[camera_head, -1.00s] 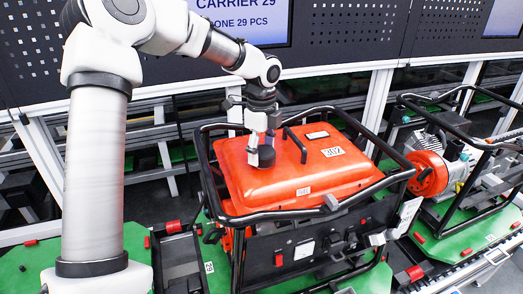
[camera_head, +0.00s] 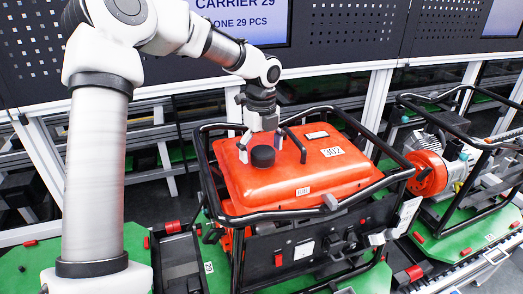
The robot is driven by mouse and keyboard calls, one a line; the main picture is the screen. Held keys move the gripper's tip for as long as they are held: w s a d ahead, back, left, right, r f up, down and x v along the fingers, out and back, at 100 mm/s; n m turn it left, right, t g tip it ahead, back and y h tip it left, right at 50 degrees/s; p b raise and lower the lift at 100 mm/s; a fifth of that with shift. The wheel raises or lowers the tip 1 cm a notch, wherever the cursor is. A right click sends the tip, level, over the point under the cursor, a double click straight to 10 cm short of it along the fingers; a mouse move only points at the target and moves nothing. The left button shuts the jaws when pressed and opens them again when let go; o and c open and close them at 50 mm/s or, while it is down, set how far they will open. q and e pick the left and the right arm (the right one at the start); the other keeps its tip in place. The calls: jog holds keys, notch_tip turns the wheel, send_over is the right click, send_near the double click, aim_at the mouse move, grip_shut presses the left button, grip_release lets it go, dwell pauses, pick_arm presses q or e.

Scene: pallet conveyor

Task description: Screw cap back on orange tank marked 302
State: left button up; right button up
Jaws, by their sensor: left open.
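The orange tank (camera_head: 310,180) carries a white label (camera_head: 333,152) reading 302 and sits in a black tube frame. The black cap (camera_head: 263,156) rests on the tank's top, left of the middle; whether it is threaded on cannot be told. My left gripper (camera_head: 260,143) is open, with its fingers apart and raised just above and around the cap, not closed on it. My right gripper is not in view.
The black frame bars (camera_head: 207,175) surround the tank. A second generator with a red round part (camera_head: 427,172) stands on a green pallet at the right. A screen (camera_head: 240,20) and perforated panels stand behind.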

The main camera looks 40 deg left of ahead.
pick_arm(q)
notch_tip(320, 180, up, 12)
dwell(0.4)
jog(key=shift+f, duration=0.1)
